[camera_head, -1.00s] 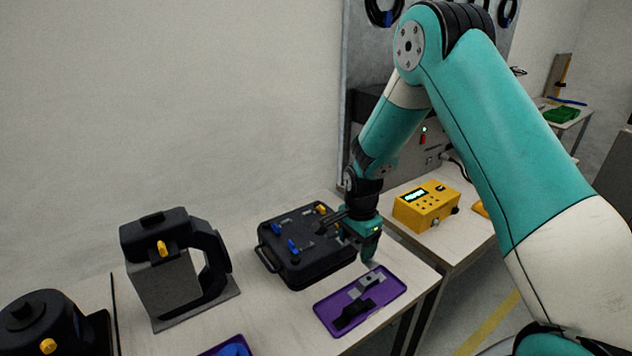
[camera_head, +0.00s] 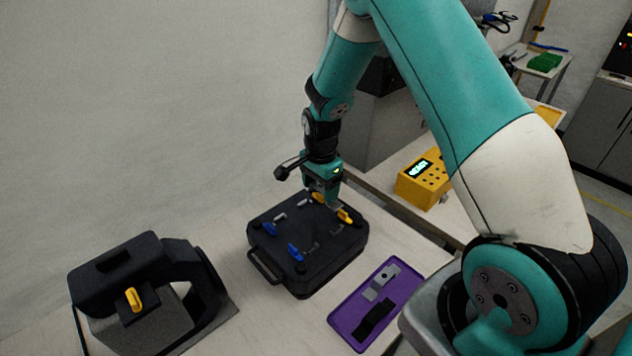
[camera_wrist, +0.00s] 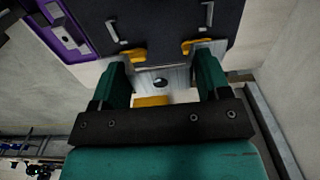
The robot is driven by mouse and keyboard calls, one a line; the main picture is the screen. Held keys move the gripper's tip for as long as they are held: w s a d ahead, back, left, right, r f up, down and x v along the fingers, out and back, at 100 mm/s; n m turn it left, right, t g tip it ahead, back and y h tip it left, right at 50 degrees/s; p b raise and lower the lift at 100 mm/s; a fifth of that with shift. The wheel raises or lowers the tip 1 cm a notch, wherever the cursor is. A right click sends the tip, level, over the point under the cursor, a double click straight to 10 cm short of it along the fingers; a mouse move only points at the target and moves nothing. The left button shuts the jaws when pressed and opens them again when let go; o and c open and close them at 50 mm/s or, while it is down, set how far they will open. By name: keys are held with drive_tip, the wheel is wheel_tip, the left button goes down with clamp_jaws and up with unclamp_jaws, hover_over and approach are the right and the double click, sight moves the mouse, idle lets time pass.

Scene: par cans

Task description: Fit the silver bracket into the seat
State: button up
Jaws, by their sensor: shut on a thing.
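My gripper (camera_head: 326,198) is at the far right edge of the black case (camera_head: 318,264), between two yellow levers (camera_head: 318,197) (camera_head: 345,216). In the wrist view, my two teal fingers (camera_wrist: 161,84) are shut on a silver bracket (camera_wrist: 150,78), a flat plate with a dark round hole. The plate lies at the case's edge, between the yellow levers (camera_wrist: 130,55) (camera_wrist: 195,47). The seat is not clearly visible; the bracket and fingers cover that edge. I cannot tell whether the bracket touches the case.
A purple tray (camera_head: 346,328) with grey and black pieces lies right of the case. Blue levers (camera_head: 268,229) and small metal handles stand on the case top. A dark machine with a yellow lever (camera_head: 133,299) stands at left. A yellow box (camera_head: 425,178) stands beyond at right.

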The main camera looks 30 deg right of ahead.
drive_tip(key=b, duration=0.4)
hover_over(320, 217)
wheel_tip(320, 217, down, 6)
drive_tip(key=shift+w+d+r, duration=0.1)
drive_tip(key=shift+r, duration=0.05)
drive_tip(key=shift+f, duration=0.3)
drive_tip(key=shift+f+b, duration=0.6)
drive_tip(key=shift+f, duration=0.1)
idle(0.6)
drive_tip(key=o, duration=1.1)
drive_tip(key=shift+r, duration=0.1)
